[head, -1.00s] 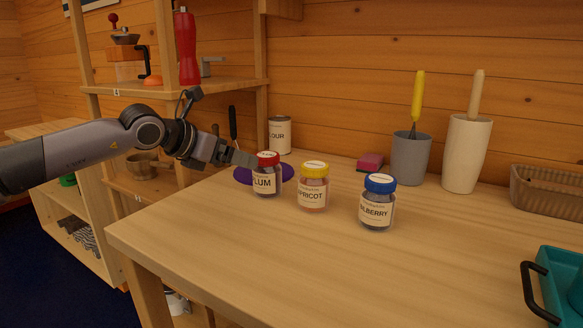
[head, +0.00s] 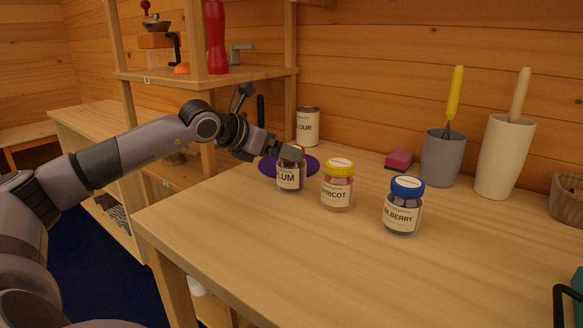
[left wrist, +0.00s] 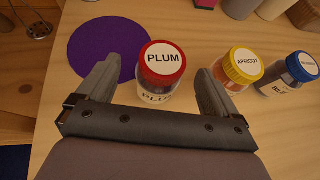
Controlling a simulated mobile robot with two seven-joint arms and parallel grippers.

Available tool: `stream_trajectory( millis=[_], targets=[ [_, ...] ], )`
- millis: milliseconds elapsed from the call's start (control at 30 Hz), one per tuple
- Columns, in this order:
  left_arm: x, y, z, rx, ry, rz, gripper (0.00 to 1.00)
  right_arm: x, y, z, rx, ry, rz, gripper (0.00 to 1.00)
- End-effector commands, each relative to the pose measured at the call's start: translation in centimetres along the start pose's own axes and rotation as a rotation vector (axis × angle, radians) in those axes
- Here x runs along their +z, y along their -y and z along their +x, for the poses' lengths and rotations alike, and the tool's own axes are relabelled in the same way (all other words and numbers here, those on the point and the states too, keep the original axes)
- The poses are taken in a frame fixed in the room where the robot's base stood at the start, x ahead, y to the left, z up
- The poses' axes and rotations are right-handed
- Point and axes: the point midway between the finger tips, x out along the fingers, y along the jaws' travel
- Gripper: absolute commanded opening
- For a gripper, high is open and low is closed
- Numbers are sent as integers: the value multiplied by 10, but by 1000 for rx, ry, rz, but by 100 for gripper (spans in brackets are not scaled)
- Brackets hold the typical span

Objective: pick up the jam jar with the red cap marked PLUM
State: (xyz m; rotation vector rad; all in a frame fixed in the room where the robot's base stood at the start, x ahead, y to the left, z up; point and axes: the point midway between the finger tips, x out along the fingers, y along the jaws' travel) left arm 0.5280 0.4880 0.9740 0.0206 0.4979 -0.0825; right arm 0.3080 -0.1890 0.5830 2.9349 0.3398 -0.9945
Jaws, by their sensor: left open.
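The PLUM jar (head: 289,181) stands upright on the wooden table, its red cap partly hidden behind my left gripper (head: 296,155) in the head view. In the left wrist view the PLUM jar's red cap (left wrist: 162,60) faces up between the two fingers of my open left gripper (left wrist: 158,85). The fingers are on either side of the jar, with a gap showing at each side. The APRICOT jar (head: 337,187) with a yellow cap stands just right of it, close to the right finger in the wrist view. My right gripper is not in view.
The blue-capped BILBERRY jar (head: 403,208) stands farther right. A purple round mat (head: 268,168) lies behind the PLUM jar. A flour tin (head: 307,127), a sponge (head: 399,160), a grey cup (head: 443,158) and a white vase (head: 504,158) stand at the back. The table front is clear.

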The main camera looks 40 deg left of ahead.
Motion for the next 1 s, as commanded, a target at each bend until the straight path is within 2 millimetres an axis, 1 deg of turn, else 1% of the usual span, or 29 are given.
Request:
stream_trajectory(
  millis=[33, 200, 400, 533, 767, 867, 900, 1000],
  targets=[
    [3, 2, 3, -4, 1, -3, 94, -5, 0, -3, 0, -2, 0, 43],
    [6, 4, 19, -4, 1, -3, 94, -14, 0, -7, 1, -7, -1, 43],
    [5, 4, 38, -2, 1, -2, 94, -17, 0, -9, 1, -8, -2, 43],
    [4, 4, 43, -1, -1, 1, 94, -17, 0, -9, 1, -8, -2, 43],
    [4, 4, 43, -1, -1, 2, 94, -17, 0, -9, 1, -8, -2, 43],
    [4, 4, 43, -1, -1, 2, 64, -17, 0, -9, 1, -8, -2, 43],
    [4, 4, 43, -1, -1, 2, 51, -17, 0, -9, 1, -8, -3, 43],
    [3, 4, 43, 0, -2, 2, 21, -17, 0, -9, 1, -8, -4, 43]
  ],
)
